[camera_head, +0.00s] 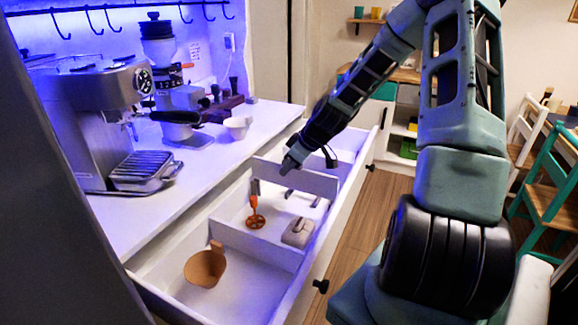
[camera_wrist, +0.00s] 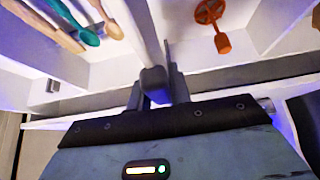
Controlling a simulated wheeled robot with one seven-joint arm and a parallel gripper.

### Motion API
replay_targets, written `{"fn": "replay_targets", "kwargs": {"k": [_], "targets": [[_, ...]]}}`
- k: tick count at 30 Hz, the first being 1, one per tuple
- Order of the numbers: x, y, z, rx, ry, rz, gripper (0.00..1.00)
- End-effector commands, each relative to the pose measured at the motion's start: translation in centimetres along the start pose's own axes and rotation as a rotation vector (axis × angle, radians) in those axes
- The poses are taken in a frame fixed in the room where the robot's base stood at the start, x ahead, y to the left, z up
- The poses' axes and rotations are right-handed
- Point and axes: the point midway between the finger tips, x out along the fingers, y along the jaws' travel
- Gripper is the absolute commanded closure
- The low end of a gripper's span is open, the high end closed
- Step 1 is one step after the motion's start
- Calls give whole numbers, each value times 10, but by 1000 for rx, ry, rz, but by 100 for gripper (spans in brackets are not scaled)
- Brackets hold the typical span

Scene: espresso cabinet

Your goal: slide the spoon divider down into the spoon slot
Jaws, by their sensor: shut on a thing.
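The spoon divider (camera_head: 318,183) is a white upright panel across the open drawer in the head view. It also shows in the wrist view (camera_wrist: 138,22) as a pale strip running up from my fingers. My gripper (camera_head: 290,165) is shut on its top edge, and the dark fingers also show in the wrist view (camera_wrist: 163,88). The panel's top seems to stand a little above the nearby drawer walls. Its lower edge and the spoon slot are hidden, so I cannot tell how deep it sits. Wooden and teal spoons (camera_wrist: 85,36) lie on the panel's left side in the wrist view.
The drawer (camera_head: 240,282) also holds an orange-and-dark tool (camera_head: 256,219), a pale block-like item (camera_head: 298,231) and a tan scoop (camera_head: 206,268). An espresso machine (camera_head: 95,110), a grinder (camera_head: 160,55) and a white cup (camera_head: 237,128) stand on the counter (camera_head: 125,222).

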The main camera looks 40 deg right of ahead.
Motion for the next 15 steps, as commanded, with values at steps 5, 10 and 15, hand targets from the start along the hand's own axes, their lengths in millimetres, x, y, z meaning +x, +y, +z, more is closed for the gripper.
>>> {"fn": "replay_targets", "kwargs": {"k": [5,10,15], "targets": [[5,0,3,0,0,0,100],[8,0,5,0,0,0,100],[11,0,7,-1,0,0,100]]}}
